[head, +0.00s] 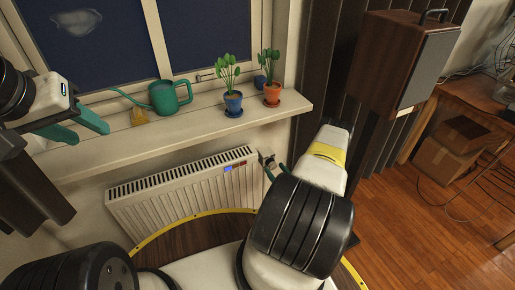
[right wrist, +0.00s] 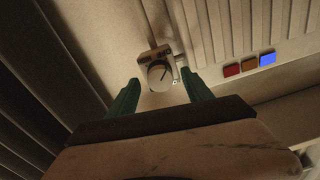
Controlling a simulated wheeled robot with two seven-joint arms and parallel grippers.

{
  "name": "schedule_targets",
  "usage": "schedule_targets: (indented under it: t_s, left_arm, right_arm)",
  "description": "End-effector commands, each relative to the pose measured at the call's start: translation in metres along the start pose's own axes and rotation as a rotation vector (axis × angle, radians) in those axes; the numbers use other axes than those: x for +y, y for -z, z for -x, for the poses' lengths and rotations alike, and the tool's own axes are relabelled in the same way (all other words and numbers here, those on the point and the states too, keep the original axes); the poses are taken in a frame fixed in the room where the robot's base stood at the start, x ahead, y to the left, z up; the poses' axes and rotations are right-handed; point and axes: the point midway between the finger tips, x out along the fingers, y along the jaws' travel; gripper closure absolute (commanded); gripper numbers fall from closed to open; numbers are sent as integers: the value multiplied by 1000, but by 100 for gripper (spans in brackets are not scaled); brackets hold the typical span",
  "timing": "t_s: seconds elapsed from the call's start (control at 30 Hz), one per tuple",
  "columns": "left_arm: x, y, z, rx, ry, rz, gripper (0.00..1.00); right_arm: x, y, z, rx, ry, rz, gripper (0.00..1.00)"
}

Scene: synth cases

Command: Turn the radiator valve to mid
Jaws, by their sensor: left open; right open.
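The radiator valve (head: 267,159) sits at the upper right end of the white radiator (head: 180,192), under the window sill. In the right wrist view its round pale knob (right wrist: 160,74) bears a dark pointer line. My right gripper (right wrist: 159,78) is open, with its green fingers on either side of the knob as seen there; whether they touch it I cannot tell. In the head view my right gripper (head: 276,172) is partly hidden by my arm. Red, orange and blue squares (right wrist: 249,64) mark the radiator. My left gripper (head: 89,133) is open and empty near the sill's left end.
The sill (head: 200,126) holds a green watering can (head: 170,97), a yellowish object (head: 139,117) and potted plants (head: 233,102). A dark curtain (head: 322,75) and a wooden speaker (head: 395,60) stand to the right.

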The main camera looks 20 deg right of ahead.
Motion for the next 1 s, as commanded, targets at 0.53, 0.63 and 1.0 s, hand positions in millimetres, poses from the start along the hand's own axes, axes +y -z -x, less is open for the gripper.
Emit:
schedule_targets:
  t_s: [0.53,0.63,1.0]
  left_arm:
    - [0,0,0,0,0,0,56]
    - [0,0,0,0,0,0,56]
    - [0,0,0,0,0,0,56]
  right_arm:
    - [0,0,-27,0,0,0,43]
    - [0,0,-27,0,0,0,63]
    - [0,0,-27,0,0,-7,100]
